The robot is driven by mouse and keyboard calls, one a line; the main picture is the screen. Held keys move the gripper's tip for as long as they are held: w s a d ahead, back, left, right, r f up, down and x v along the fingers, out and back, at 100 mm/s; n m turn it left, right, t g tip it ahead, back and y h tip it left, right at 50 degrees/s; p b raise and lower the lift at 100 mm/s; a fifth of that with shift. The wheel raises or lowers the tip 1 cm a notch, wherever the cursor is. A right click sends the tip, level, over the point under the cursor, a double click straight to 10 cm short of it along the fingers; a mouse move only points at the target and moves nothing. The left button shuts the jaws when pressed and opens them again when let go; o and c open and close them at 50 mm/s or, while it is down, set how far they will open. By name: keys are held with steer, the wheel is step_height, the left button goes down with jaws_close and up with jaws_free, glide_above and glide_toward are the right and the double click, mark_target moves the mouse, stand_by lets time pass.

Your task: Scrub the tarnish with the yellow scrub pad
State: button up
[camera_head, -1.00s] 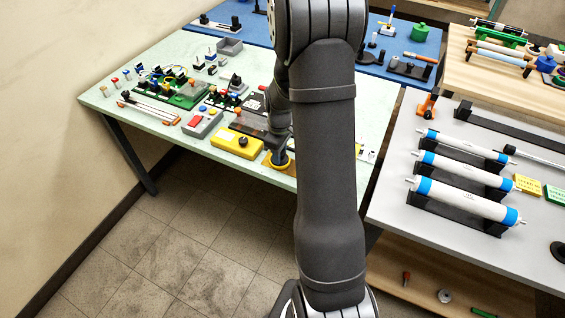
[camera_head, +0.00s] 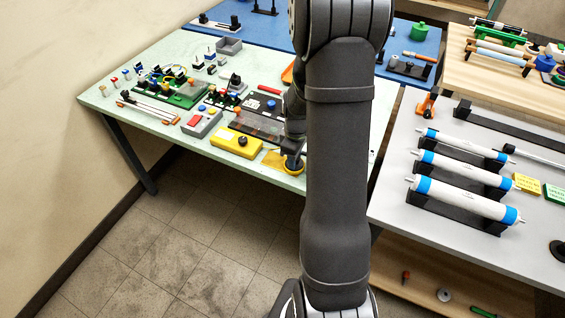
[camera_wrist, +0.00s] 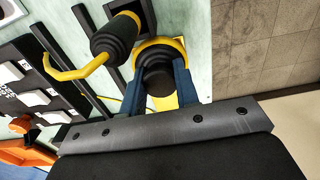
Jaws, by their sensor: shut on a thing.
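My gripper (camera_wrist: 160,78) is at the front edge of the pale green table, and in the head view (camera_head: 291,150) it is partly hidden by my arm. In the wrist view its two blue-grey fingers are shut on a ribbed black knob (camera_wrist: 157,62). A round yellow rim shows around this knob; I take the two together as the yellow scrub pad (camera_wrist: 172,42). In the head view the pad (camera_head: 291,168) is low under the gripper, beside a flat yellow patch (camera_head: 272,159). I cannot tell whether it presses on the surface. I cannot make out the tarnish for certain.
A grey box with buttons (camera_head: 201,123) and a dark plate (camera_head: 257,123) are near. In the wrist view, a black bulb with a yellow hook (camera_wrist: 113,38) stands close to the left finger.

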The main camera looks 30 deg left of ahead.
steer(key=shift+s+d+r, duration=0.1)
steer(key=shift+r, duration=2.3)
